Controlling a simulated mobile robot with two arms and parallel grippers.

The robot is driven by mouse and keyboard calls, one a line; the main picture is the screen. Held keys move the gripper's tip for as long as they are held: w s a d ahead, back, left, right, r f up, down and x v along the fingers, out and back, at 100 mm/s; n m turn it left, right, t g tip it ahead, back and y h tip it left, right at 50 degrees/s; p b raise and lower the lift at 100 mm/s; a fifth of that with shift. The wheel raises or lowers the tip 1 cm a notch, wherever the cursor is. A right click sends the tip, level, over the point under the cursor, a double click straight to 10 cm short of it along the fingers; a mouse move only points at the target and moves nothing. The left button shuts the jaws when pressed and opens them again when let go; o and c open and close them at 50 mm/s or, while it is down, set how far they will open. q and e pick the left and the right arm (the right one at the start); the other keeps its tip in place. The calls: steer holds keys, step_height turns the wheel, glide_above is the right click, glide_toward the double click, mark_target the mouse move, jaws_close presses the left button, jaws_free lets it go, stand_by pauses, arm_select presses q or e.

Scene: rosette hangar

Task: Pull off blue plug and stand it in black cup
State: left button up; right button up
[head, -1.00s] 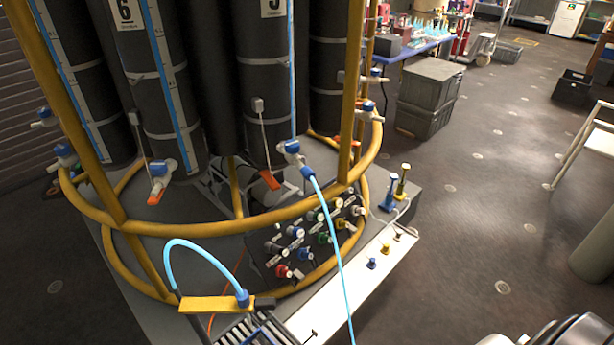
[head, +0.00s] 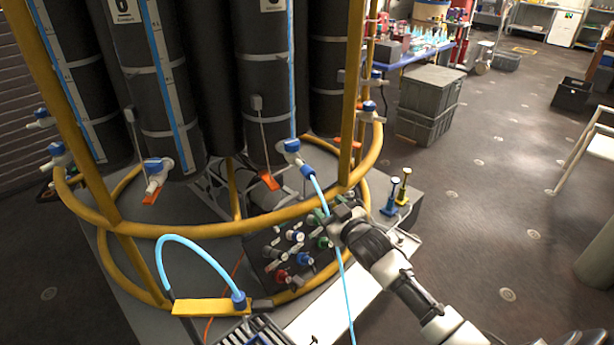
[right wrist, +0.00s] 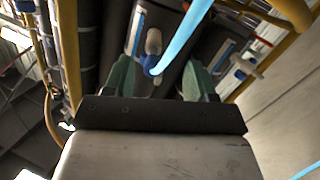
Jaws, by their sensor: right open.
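A light-blue hose (head: 323,195) hangs from a blue-and-white valve (head: 290,147) low on a dark cylinder. A blue plug (head: 308,170) is on the hose's upper end. In the right wrist view the blue plug (right wrist: 151,66) and hose show between and beyond the green fingers. My right gripper (head: 328,213) is open and empty, in front of the yellow ring, below and right of the plug, not touching it. The fingers (right wrist: 158,72) stand apart in the right wrist view. I cannot make out a black cup for certain. My left gripper is not in view.
Yellow rails (head: 200,228) ring the cylinders. A panel of coloured knobs (head: 282,275) sits below. A second hose (head: 205,240) arches to a yellow bar (head: 205,307). Blue (head: 389,206) and yellow (head: 403,186) upright pieces stand right of my arm.

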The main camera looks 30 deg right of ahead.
steer(key=t, duration=0.1)
glide_toward(311, 176)
steer(key=w, duration=0.2)
steer(key=shift+d, duration=0.15)
steer(key=shift+w+f, duration=0.1)
steer(key=w+b, duration=0.1)
steer(key=w, duration=0.1)
steer(key=w+b, duration=0.1)
steer(key=w, duration=0.2)
steer(key=w+b, duration=0.2)
steer(key=shift+w+a, duration=0.15)
steer(key=shift+a, duration=0.1)
steer(key=shift+w+a, duration=0.1)
steer(key=shift+w, duration=0.65)
steer(key=shift+p, duration=0.3)
stand_by(0.4)
